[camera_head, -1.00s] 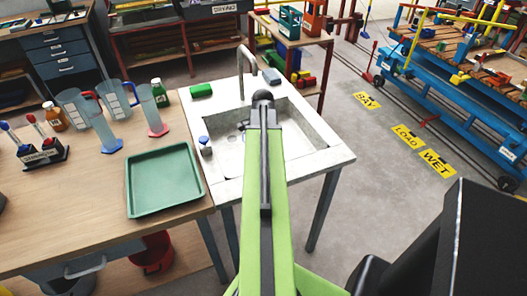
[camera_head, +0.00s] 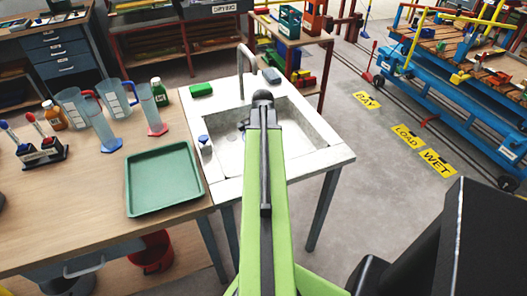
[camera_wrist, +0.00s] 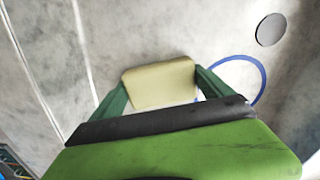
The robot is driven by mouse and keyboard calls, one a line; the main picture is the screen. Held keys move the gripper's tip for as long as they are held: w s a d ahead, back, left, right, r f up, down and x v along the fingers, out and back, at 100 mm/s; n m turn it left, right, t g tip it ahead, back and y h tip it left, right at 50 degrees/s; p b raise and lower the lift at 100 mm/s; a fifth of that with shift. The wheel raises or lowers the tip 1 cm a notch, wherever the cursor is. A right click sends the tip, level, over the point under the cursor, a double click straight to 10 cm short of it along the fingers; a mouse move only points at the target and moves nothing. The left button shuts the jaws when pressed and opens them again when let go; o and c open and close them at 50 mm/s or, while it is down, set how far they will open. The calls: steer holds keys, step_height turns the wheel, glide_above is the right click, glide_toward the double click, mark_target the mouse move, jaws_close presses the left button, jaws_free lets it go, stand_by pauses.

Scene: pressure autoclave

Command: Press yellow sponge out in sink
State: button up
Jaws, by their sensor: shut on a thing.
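The pale yellow sponge (camera_wrist: 158,84) is between the two green fingers of my gripper (camera_wrist: 161,88) in the wrist view. My gripper is shut on it. The white sink (camera_head: 312,131) stands at the middle of the head view, and my arm reaches over its basin. My arm hides the sponge and the gripper's tips there. The grey basin floor (camera_wrist: 130,38) lies behind the sponge in the wrist view. I cannot tell whether the sponge touches it.
A dark round disc (camera_wrist: 270,29) and a blue ring (camera_wrist: 262,72) show near the sponge. A tall faucet (camera_head: 240,70) rises behind the basin. A green block (camera_head: 201,90) lies on the back rim. A green tray (camera_head: 163,180) is on the bench at left.

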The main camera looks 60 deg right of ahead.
stand_by(0.3)
step_height(320, 180, up, 7)
steer(key=p, duration=0.7)
